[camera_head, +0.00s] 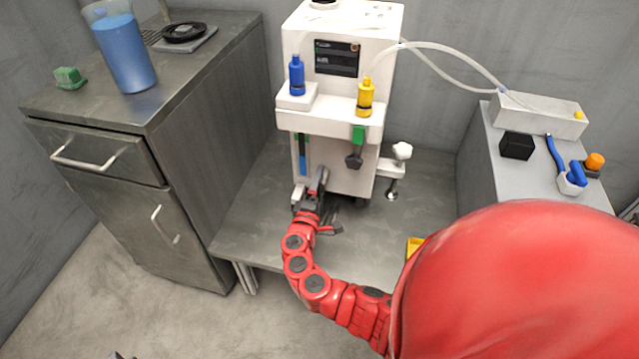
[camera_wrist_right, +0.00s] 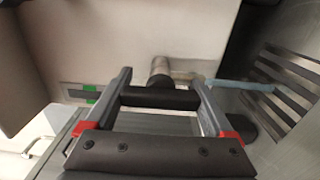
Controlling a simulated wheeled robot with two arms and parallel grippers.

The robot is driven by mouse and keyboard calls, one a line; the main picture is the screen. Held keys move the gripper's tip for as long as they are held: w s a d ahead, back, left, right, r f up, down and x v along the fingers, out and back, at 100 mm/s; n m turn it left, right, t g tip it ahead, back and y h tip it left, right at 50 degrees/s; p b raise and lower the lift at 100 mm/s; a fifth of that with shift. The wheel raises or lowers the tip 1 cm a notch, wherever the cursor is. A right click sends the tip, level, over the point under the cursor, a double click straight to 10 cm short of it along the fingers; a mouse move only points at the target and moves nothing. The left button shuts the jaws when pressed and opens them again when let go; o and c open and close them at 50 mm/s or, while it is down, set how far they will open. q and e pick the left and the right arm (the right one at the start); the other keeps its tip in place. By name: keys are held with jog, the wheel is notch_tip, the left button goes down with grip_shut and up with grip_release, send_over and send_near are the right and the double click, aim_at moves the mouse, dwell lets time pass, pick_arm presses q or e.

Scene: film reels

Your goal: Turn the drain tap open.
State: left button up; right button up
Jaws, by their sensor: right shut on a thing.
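The drain tap (camera_wrist_right: 160,68) shows in the right wrist view as a short metal stub with a black bar-shaped handle (camera_wrist_right: 158,98). My right gripper (camera_wrist_right: 160,85) is shut on this handle, which lies crosswise between its two grey fingers. In the head view my right gripper (camera_head: 310,192) is at the lower left front of the white machine (camera_head: 352,180), low over the grey bench. There the gripper hides most of the tap. My left gripper is not recognisable in either view.
A steel cabinet (camera_head: 190,110) with a blue-filled beaker (camera_head: 125,55) stands left. Blue (camera_head: 296,76) and yellow (camera_head: 365,97) bottles sit on the machine's front ledges. A clamp with a white knob (camera_head: 402,150) juts out right. The bench (camera_head: 265,232) is mostly clear left of my arm.

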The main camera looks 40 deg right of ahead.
jog(key=o, duration=1.1)
jog(key=p+v, duration=0.1)
jog(key=v, duration=1.6)
jog(key=shift+s+a+p, duration=0.15)
jog(key=shift+a+p, duration=0.1)
jog(key=shift+p, duration=0.1)
